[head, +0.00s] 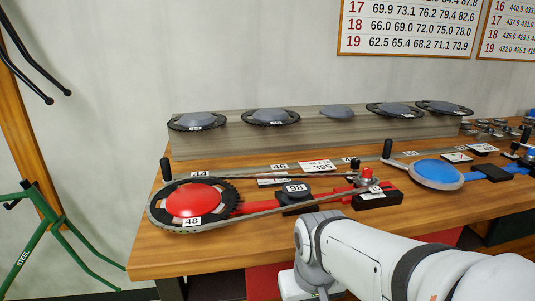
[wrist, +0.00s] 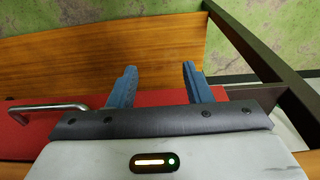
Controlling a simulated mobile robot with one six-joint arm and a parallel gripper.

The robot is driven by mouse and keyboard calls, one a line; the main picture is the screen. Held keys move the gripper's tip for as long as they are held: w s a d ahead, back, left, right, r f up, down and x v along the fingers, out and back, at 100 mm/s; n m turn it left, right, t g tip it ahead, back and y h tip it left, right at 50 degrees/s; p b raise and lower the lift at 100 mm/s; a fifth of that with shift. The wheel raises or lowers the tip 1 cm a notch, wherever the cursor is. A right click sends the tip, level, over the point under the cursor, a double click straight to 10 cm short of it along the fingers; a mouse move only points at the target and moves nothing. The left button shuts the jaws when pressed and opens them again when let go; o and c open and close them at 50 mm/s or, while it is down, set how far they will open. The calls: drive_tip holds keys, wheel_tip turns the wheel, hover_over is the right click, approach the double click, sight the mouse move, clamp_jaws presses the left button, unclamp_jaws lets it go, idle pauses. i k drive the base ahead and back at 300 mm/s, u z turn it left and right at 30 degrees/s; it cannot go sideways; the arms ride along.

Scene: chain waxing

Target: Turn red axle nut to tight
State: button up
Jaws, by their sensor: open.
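The red axle nut (head: 367,173) shows in the head view at the right end of the red bench rig, above a black block with a white label. A chain (head: 285,208) runs from the large chainring with the red dome (head: 193,201) toward the nut's end. A red bar with a "98" label lies between them. My gripper (wrist: 157,70) shows in the wrist view with two blue fingers apart and nothing between them. It faces a wooden surface and a red drawer front. The nut is not in the wrist view, and the fingers are hidden in the head view.
The wooden bench (head: 150,262) carries a similar blue rig (head: 437,174) at the right. Several chainrings rest on a grey raised ledge (head: 230,145) behind. A red drawer (wrist: 60,125) with a metal handle (wrist: 48,108) is near my gripper. A green bike frame (head: 40,230) stands left.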

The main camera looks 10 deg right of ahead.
sight(367, 172)
drive_tip(key=u, duration=0.05)
drive_tip(key=k, duration=0.5)
drive_tip(key=z, duration=0.8)
drive_tip(key=i, duration=0.3)
drive_tip(key=u, duration=0.1)
